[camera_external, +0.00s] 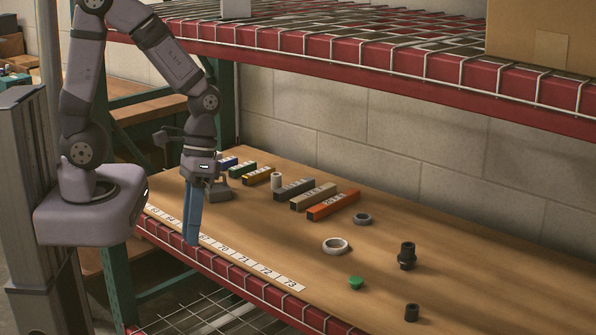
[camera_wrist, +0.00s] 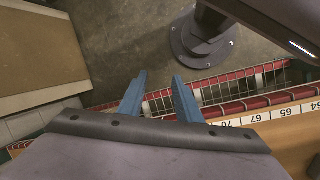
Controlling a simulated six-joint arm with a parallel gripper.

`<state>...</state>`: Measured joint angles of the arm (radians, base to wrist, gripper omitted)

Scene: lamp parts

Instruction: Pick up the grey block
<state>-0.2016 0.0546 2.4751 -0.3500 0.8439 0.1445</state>
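The grey block (camera_external: 294,189) lies on the wooden shelf in the camera_external view, in a row of coloured blocks. It sits between the yellow block and the beige block. My gripper (camera_external: 192,240) hangs with its blue fingers pointing down near the front edge of the shelf, left of the grey block and well apart from it. In the camera_wrist view my gripper (camera_wrist: 159,78) shows two blue fingers spread apart with nothing between them. The grey block does not show in the camera_wrist view.
Blue, green and yellow blocks (camera_external: 257,176) lie left of the grey block; beige (camera_external: 314,196) and orange blocks (camera_external: 333,205) lie right. A small white cylinder (camera_external: 276,181) stands close by. Rings and dark fittings (camera_external: 407,256) occupy the right. A red-beamed upper shelf (camera_external: 400,75) overhangs.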

